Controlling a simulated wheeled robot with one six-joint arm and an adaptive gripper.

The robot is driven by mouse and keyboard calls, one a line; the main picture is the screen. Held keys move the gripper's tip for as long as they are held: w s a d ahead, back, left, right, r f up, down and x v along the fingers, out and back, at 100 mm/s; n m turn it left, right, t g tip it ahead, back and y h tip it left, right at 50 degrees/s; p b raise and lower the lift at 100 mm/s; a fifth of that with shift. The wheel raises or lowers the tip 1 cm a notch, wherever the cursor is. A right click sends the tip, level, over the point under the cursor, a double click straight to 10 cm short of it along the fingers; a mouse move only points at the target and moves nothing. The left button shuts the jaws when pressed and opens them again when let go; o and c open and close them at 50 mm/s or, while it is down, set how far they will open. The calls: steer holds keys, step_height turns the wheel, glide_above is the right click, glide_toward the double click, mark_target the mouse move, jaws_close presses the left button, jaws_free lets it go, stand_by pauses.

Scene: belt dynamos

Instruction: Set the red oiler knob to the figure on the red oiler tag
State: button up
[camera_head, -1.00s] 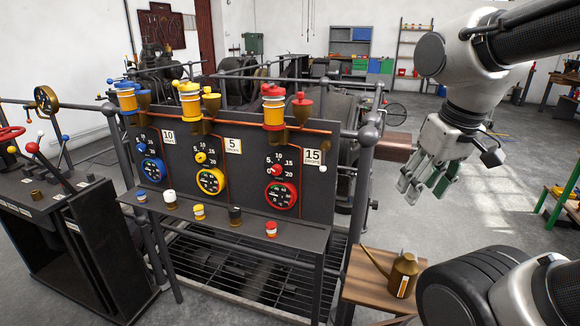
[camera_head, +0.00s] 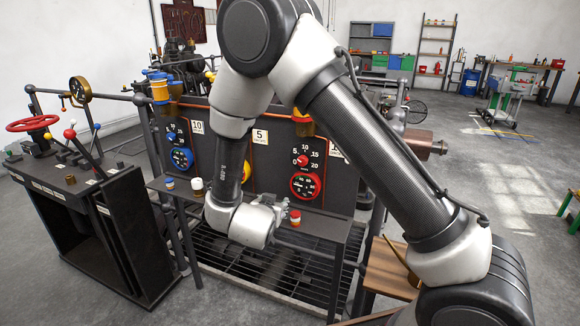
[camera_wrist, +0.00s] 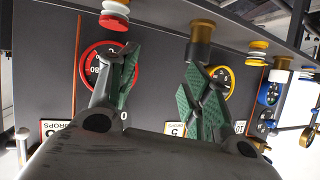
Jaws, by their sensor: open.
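The red oiler knob (camera_head: 302,160) sits on the dark panel, on a scale reading 5, 10, 15 and 20; its exact setting is too small to tell. A red-rimmed gauge (camera_head: 305,186) is below it. The red oiler tag (camera_head: 336,151) is mostly hidden behind my arm; its upside-down edge shows in the wrist view (camera_wrist: 52,127), figure largely covered. My gripper (camera_wrist: 160,70) is open and empty, near the panel above the shelf, left of the red-capped jar (camera_head: 295,217) in the head view. In the wrist view a finger covers the red knob's area.
The shelf (camera_head: 325,227) with several small jars runs along the panel's foot. A yellow-rimmed gauge (camera_wrist: 220,80) is beside my right finger in the wrist view. A lever console (camera_head: 75,180) stands left. Open floor (camera_head: 490,190) lies right.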

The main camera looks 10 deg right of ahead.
mark_target(301, 163)
steer(key=s+d+r+m+t+h, duration=0.1)
steer(key=d+r+h, duration=0.2)
steer(key=r, duration=0.2)
steer(key=d+r+m+t+h, duration=0.1)
steer(key=d+r+m+h, duration=0.15)
steer(key=r, duration=0.25)
steer(key=shift+n+h, duration=0.35)
steer(key=x, duration=0.7)
steer(key=shift+w+a+r, duration=0.1)
steer(key=shift+r, duration=0.05)
steer(key=c, duration=1)
